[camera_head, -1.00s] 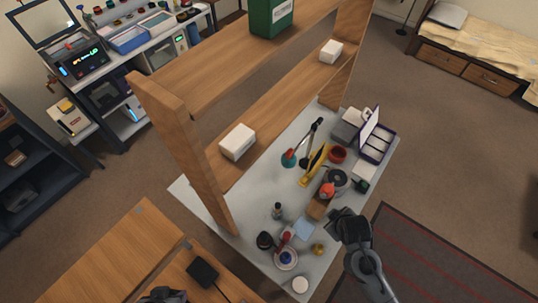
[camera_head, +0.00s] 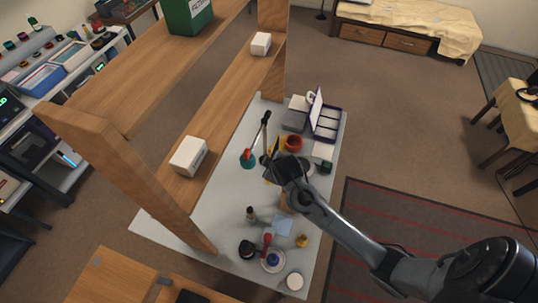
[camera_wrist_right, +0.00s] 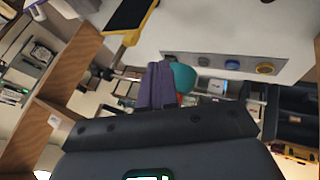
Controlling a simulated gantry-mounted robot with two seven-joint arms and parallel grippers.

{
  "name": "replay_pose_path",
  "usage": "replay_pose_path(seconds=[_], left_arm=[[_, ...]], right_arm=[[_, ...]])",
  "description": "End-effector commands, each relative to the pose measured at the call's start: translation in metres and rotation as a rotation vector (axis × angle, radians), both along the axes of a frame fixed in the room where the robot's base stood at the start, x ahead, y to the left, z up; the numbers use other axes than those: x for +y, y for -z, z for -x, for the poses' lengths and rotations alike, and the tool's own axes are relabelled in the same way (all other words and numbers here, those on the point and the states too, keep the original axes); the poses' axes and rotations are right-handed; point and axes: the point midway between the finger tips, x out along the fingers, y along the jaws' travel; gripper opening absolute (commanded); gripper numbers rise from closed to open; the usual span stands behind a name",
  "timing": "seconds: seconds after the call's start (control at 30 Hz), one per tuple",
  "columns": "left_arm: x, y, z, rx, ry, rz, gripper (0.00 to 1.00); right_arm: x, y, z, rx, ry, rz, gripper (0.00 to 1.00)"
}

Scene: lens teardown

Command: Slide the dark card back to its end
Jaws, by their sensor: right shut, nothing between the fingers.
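The dark card lies in a yellow-edged holder (camera_wrist_right: 149,18) at the top of the right wrist view, where the card (camera_wrist_right: 126,14) shows as a black strip cut off by the picture edge. In the head view, only a bit of the yellow holder (camera_head: 282,143) shows; my right gripper hides most of it and the card. My right gripper (camera_head: 268,166) is over the holder, shut and empty; its closed fingers (camera_wrist_right: 155,88) also show in the right wrist view. I cannot tell whether they touch the card. My left gripper is not in view.
A teal-based item (camera_head: 248,158) and a black-armed stand (camera_head: 265,125) are close left of the gripper. A red bowl (camera_head: 293,143) and a purple-edged case (camera_head: 328,122) stand behind it. A wooden shelf (camera_head: 185,125) borders the table's left side. Bottles and dishes are in front.

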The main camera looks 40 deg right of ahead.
Motion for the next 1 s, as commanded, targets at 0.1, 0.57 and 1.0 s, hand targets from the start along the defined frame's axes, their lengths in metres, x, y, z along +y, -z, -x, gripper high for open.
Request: replay_pose_path(seconds=[0.1, 0.57, 1.0], left_arm=[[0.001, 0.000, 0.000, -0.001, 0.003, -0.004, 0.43], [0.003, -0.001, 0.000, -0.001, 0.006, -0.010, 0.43], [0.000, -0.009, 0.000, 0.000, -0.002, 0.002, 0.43]], right_arm=[[-0.001, 0.005, -0.003, 0.002, 0.002, 0.000, 0.00], [-0.015, 0.062, -0.044, 0.002, 0.002, -0.003, 0.00], [-0.049, 0.079, -0.073, 0.000, 0.000, -0.001, 0.00]])
